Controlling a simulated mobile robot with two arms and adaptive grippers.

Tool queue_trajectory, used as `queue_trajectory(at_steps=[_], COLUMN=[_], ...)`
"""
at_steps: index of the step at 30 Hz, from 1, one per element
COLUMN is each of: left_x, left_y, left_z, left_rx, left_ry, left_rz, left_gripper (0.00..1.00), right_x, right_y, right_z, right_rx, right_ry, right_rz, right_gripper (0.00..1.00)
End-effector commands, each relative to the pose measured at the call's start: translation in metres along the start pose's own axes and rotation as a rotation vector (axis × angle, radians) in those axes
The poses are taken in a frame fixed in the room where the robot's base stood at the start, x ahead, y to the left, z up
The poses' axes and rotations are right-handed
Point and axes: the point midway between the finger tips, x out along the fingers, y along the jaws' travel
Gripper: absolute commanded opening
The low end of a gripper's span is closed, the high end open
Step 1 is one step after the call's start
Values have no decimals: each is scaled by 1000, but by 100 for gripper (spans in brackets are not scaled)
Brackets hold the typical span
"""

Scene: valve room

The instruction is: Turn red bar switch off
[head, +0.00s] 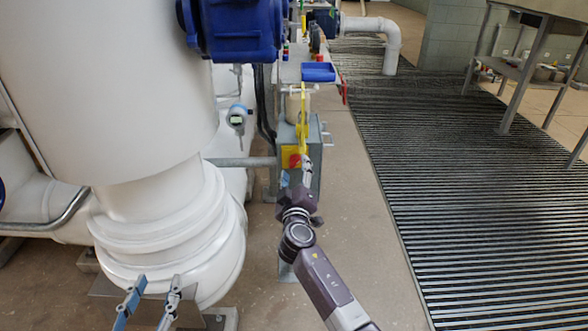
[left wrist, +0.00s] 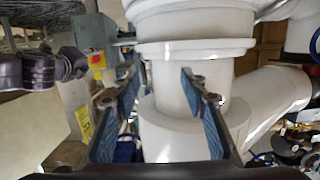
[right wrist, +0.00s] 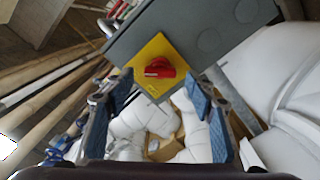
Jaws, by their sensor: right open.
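The red bar switch (right wrist: 160,68) sits on a yellow plate (right wrist: 143,80) on a grey box (right wrist: 190,30) in the right wrist view. Its bar lies nearly level in that picture while the plate is tilted. My right gripper (right wrist: 152,88) is open, with the switch ahead between its fingertips and no visible contact. In the head view, my right gripper (head: 296,176) is close in front of the box (head: 313,180) and partly hides the yellow plate (head: 286,157). My left gripper (head: 150,292) is open and empty by the white pipe, also in the left wrist view (left wrist: 160,78).
A large white pipe (head: 165,225) fills the left side. A blue motor housing (head: 232,30) and a small gauge (head: 237,118) are near the box. A yellow handle (head: 302,120) stands above it.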

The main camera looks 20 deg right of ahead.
Motion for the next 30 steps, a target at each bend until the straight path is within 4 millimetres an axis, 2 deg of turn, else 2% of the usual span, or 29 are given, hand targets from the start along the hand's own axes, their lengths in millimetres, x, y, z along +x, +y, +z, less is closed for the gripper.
queue_trajectory(at_steps=[6,17,28,30], left_x=[2,1,1,1], left_y=[4,4,4,4], left_z=[-25,-32,-32,-32], left_rx=[-2,-2,-2,-3], left_ry=[116,141,141,141], left_rz=[7,9,9,9], left_gripper=[40,40,40,40], right_x=[20,23,23,23], right_y=[-1,-1,-1,-1], right_z=[1,0,1,1], right_rx=[-1,0,0,-1], right_ry=[0,0,0,0], right_rz=[-1,-1,-2,-2], right_gripper=[51,50,9,9])
